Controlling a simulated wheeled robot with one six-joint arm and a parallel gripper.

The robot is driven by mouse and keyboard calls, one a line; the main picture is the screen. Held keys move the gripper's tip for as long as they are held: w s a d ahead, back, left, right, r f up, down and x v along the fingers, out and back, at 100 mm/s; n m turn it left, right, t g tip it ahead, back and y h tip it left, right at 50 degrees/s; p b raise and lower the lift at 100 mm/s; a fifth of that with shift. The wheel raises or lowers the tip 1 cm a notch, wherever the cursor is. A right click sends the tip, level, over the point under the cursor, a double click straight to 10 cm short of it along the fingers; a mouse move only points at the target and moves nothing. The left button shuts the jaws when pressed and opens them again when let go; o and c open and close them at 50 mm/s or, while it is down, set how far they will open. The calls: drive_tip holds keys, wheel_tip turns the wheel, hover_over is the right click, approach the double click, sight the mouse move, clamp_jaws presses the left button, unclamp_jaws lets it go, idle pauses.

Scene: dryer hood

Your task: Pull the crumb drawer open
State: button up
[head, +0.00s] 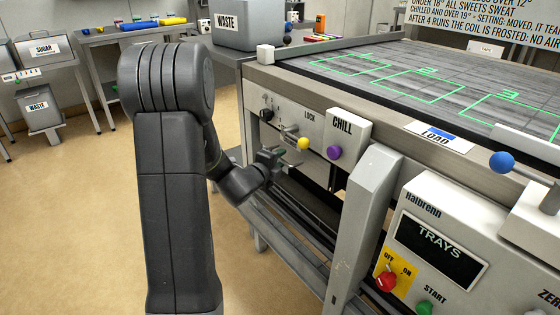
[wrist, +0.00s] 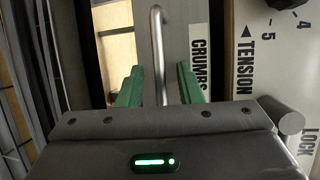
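The crumb drawer's grey front (wrist: 182,30) shows in the wrist view, marked CRUMBS, with the text turned sideways. Its bent metal bar handle (wrist: 157,40) runs down the middle of that view. My gripper (wrist: 159,69) is open, with one green finger on each side of the handle and a visible gap to each. The handle's lower end passes behind my gripper body. In the head view my gripper (head: 274,157) is at the machine's side, below the lock panel; the drawer is hard to make out there.
A TENSION dial plate (wrist: 270,60) sits right of the drawer in the wrist view. In the head view, a yellow knob (head: 303,144) and a purple knob (head: 334,152) are close to my gripper. A slanted grey post (head: 366,215) stands to the right. Open floor (head: 80,220) lies left.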

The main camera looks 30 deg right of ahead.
drive_tip(key=shift+w+d+f, duration=0.1)
drive_tip(key=shift+w+d, duration=0.1)
drive_tip(key=shift+d, duration=0.25)
clamp_jaws()
drive_tip(key=shift+a, duration=0.1)
